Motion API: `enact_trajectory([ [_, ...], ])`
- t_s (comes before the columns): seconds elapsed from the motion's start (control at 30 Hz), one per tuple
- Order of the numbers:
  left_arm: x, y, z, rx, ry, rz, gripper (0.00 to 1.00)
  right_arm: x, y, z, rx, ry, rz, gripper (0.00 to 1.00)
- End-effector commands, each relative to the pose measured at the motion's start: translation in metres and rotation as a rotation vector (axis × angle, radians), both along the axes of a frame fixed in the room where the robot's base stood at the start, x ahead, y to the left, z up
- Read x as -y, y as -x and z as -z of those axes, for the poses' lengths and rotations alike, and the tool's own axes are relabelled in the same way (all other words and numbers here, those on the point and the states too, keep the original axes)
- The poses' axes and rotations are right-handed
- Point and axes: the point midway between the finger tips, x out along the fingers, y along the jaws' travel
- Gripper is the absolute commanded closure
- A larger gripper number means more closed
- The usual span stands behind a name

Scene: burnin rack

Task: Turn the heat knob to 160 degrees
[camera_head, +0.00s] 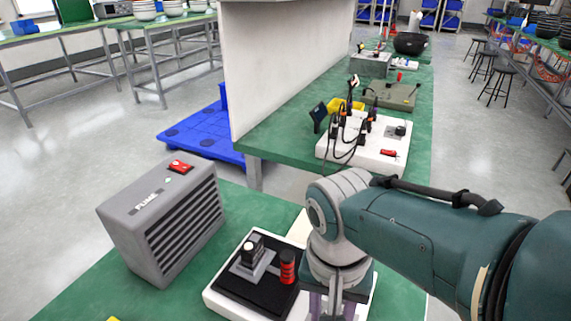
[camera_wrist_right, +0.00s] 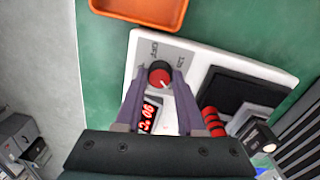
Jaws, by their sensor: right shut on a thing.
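The heat knob (camera_wrist_right: 160,75) is round, with a dark body, a red top and a pale pointer line. It sits on a white station (camera_wrist_right: 137,55) that also shows in the head view (camera_head: 222,304). My right gripper (camera_wrist_right: 159,82) has its two purple fingers around the knob, one on each side, shut on it. The pointer slants toward the lower right of the wrist view. A red digital display (camera_wrist_right: 147,117) sits beside the knob; I cannot read its digits surely. In the head view my right gripper (camera_head: 335,304) hides the knob. My left gripper is not in view.
The station also carries a black pad (camera_head: 243,290) with a grey fixture and a red cylinder (camera_head: 288,267). A grey fume unit (camera_head: 160,222) stands at the left. An orange tray (camera_wrist_right: 140,10) lies near the station. More equipment stands on the bench beyond.

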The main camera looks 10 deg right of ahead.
Motion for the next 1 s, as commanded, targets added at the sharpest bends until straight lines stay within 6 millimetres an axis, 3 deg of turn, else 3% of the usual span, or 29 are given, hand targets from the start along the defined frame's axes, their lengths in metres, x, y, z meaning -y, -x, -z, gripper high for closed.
enact_trajectory([
  [0.07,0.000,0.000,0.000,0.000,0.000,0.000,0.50,0.000,0.000,0.000,0.000,0.000,-0.001,1.00],
  [0.1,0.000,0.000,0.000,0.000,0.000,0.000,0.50,0.000,0.000,0.000,0.000,0.000,-0.001,0.60],
  [0.33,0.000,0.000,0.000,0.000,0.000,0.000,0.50,0.000,0.000,0.000,0.000,0.000,-0.001,0.34],
  [0.67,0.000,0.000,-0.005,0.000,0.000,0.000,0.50,0.000,0.000,-0.006,0.001,0.000,-0.001,0.32],
  [1.0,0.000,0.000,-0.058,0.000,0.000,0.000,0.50,-0.003,-0.001,-0.071,0.002,-0.001,-0.002,0.32],
])
